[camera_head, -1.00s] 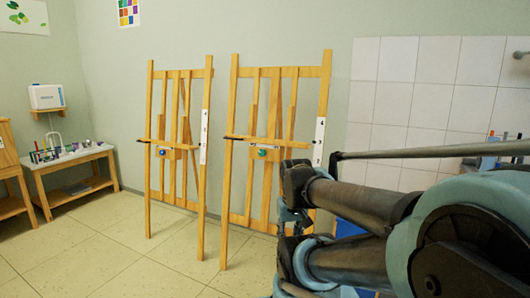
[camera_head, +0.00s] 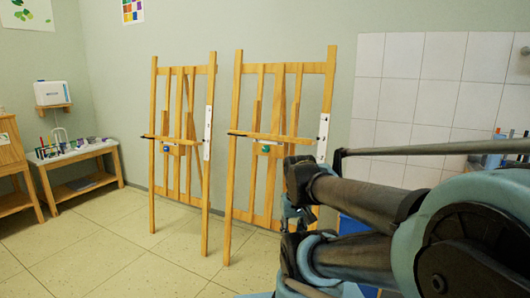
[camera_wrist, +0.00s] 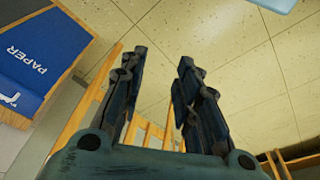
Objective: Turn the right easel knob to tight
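Two wooden easels stand side by side against the wall in the head view. The right easel (camera_head: 237,174) has a small green knob (camera_head: 265,149) at its middle, below the crossbar. The left easel (camera_head: 153,187) has a small blue knob (camera_head: 166,148) at about the same height. How the knobs are turned is too small to tell. My gripper (camera_wrist: 162,72) shows in the wrist view with its two dark fingers apart and nothing between them. It is away from the easels' knobs; neither knob shows clearly in the wrist view.
A blue box marked PAPER (camera_wrist: 40,58) is at the left of the wrist view. A low table (camera_head: 75,158) with art supplies stands at the left, beside a wooden cabinet (camera_head: 10,150). The tiled floor (camera_head: 110,250) before the easels is clear.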

